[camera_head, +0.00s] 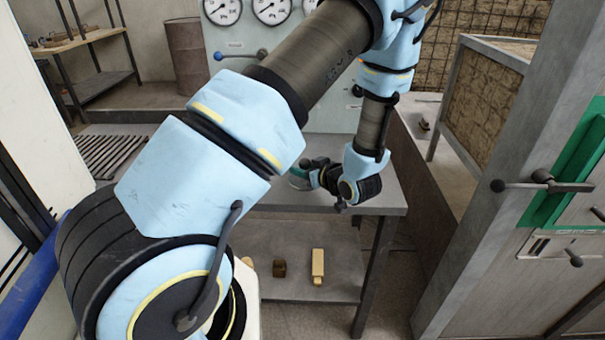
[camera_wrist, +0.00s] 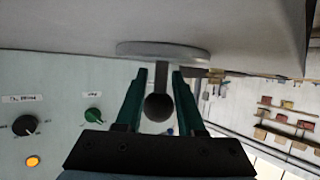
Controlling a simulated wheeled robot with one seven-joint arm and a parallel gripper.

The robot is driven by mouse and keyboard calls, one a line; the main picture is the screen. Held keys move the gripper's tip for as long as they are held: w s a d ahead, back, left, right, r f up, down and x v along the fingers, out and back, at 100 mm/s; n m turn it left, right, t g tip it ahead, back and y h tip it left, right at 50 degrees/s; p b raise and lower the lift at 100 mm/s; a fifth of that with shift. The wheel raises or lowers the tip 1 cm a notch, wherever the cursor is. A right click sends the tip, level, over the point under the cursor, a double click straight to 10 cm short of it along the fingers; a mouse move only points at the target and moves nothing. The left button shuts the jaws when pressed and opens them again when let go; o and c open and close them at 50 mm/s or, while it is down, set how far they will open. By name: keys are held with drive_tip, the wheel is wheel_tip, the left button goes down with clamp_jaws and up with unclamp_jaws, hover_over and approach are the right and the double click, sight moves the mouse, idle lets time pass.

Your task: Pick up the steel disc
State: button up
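The steel disc (camera_wrist: 163,50) is a flat grey round plate at the top middle of the wrist view, against the grey table surface (camera_wrist: 60,58). A dark stem with a round ball knob (camera_wrist: 159,107) comes from it toward my camera. My gripper (camera_wrist: 160,72) has its two green fingers on either side of this stem, with a narrow gap showing on both sides, so it looks open. In the head view my gripper (camera_head: 308,168) is low over the metal table (camera_head: 385,198). My wrist partly hides the disc there.
A gauge panel (camera_head: 232,46) with a blue-knobbed lever stands behind the table. A lower shelf (camera_head: 345,270) holds a small brown block (camera_head: 279,268) and a brass-coloured piece (camera_head: 318,267). A grey cabinet with a green part (camera_head: 570,180) stands at the right. The table's right end is clear.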

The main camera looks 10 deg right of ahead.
clamp_jaws()
drive_tip(key=shift+r, duration=0.1)
idle(1.0)
